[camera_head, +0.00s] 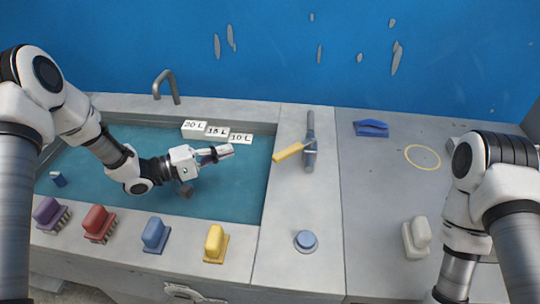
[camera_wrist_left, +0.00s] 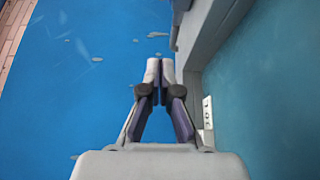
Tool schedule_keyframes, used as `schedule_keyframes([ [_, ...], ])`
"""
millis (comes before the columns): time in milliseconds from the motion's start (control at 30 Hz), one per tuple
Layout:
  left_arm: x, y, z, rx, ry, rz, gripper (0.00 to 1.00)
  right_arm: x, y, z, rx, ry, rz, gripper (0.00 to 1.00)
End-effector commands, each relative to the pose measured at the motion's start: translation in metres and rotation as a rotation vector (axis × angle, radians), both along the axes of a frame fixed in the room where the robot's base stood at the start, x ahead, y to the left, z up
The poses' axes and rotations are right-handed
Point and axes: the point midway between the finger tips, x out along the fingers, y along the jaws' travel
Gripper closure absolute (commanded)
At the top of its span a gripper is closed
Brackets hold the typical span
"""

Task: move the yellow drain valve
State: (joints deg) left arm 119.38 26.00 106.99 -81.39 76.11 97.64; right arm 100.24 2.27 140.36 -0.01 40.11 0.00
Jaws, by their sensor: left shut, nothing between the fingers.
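The yellow drain valve (camera_head: 290,151) is a flat yellow lever on an upright grey-blue pipe (camera_head: 310,140), on the counter strip right of the basin. Its free end points left and slightly down in the picture, towards the basin edge. My left gripper (camera_head: 228,151) is over the basin, left of the lever and apart from it. It is shut and empty; its fingertips meet in the left wrist view (camera_wrist_left: 160,68). The lever does not show in the wrist view. My right arm is at the right, but its gripper is out of view.
The water-filled basin (camera_head: 120,190) has a tap (camera_head: 166,85) and steps labelled 20 L, 15 L and 10 L (camera_head: 241,138). Several coloured brushes, one yellow (camera_head: 216,244), line its front rim. The right counter is mostly clear.

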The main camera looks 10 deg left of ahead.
Motion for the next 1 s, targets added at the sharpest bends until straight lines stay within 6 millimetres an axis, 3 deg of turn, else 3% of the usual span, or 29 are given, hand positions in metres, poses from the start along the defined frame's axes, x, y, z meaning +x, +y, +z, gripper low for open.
schedule_keyframes([
  [167, 0.01, -0.019, 0.0, 0.003, 0.002, -0.006, 1.0, 0.0, 0.0, 0.002, 0.0, 0.0, 0.0, 1.0],
  [533, 0.054, -0.086, 0.001, 0.002, -0.001, -0.006, 1.0, 0.0, 0.0, 0.009, 0.0, 0.0, 0.0, 1.0],
  [700, 0.034, -0.105, 0.002, -0.001, 0.003, -0.003, 1.0, 0.0, 0.0, 0.016, 0.0, 0.0, 0.0, 1.0],
  [1000, 0.027, -0.113, 0.001, -0.001, -0.001, 0.0, 1.0, 0.0, 0.0, 0.017, 0.0, 0.0, 0.0, 1.0],
])
